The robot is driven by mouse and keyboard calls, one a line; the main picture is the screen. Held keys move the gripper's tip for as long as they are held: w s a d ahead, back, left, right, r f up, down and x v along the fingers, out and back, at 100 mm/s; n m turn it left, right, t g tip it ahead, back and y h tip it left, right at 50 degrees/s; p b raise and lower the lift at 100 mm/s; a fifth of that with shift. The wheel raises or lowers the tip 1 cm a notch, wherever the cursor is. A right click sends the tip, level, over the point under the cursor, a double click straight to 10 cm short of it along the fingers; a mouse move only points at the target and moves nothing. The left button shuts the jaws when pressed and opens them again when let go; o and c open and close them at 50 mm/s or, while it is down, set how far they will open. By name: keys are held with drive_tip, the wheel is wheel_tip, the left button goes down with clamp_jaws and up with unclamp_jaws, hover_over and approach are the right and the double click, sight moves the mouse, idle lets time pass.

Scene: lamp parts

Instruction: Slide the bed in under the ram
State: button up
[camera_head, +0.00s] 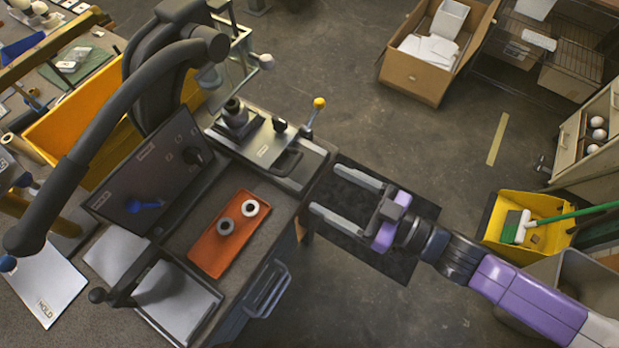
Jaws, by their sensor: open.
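A small press stands at the bench's back edge. Its dark ram (235,112) sits at the left end of a light metal plate that looks like the bed (264,148). The bed has a dark knob on top and a dark loop handle (288,163) at its front right. A lever with a yellow ball (319,103) rises at the right. From this angle I cannot tell how far the bed is under the ram. My purple gripper (326,190) is open and empty, right of the bench, its two grey fingers pointing left toward the bench edge, apart from the handle.
An orange tray (208,250) with two rings lies on the bench. A dark panel (150,185) and a thick dark curved arm (70,170) stand at the left. A drawer-like handle (268,290) juts from the bench front. A dark mat (400,262) and open floor lie right of the bench.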

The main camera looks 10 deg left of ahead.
sight(304, 178)
drive_tip(key=shift+t, duration=0.3)
drive_tip(key=x, duration=0.2)
drive_tip(key=r+x, duration=0.1)
drive_tip(key=x, duration=0.4)
drive_tip(key=shift+a+r, duration=0.15)
